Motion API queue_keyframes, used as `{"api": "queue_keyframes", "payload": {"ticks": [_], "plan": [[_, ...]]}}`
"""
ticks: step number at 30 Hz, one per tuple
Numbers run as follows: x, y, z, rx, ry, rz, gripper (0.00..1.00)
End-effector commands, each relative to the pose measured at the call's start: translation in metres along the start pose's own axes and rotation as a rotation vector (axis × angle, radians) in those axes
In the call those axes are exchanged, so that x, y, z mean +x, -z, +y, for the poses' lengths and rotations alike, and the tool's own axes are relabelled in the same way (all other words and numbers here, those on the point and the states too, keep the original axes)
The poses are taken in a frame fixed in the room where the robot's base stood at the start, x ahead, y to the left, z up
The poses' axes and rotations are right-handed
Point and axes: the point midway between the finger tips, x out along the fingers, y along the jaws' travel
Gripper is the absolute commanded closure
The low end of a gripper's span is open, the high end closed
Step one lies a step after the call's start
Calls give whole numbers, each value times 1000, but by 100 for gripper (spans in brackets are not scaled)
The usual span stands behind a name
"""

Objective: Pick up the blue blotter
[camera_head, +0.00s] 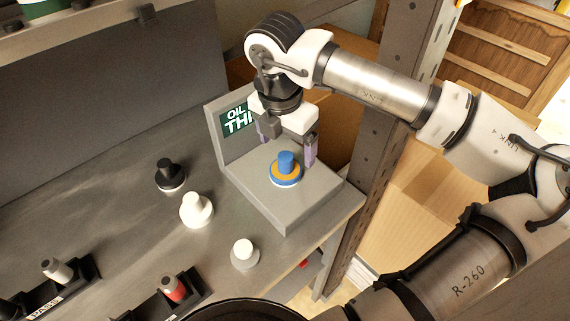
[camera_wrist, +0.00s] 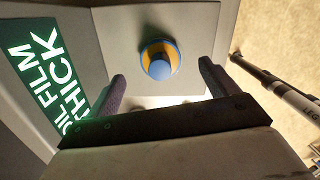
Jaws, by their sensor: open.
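The blue blotter (camera_head: 286,164) has an upright blue knob on a round base with an orange ring, and stands on a grey stand (camera_head: 284,211) with a green sign. In the wrist view the blotter (camera_wrist: 158,64) lies ahead of the fingertips, roughly midway between them sideways. My gripper (camera_head: 287,145) is open and empty, close above and behind the blotter in the head view. In the wrist view its two purple fingers (camera_wrist: 162,75) stand apart on either side, and I see no contact with the blotter.
A black knobbed piece (camera_head: 170,174), a white one (camera_head: 196,209) and a grey-white one (camera_head: 244,253) stand on the bench left of the stand. Black holders sit at the lower left. The sign's upright panel (camera_head: 217,135) rises behind the blotter. A metal post (camera_head: 375,150) stands to the right.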

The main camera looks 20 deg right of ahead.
Motion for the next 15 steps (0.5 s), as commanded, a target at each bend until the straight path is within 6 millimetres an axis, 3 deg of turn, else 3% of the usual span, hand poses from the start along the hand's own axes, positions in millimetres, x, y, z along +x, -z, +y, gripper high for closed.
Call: {"api": "queue_keyframes", "payload": {"ticks": [8,15], "plan": [[20,3,0,-2,-1,3,14],[54,6,0,0,-1,2,14]]}}
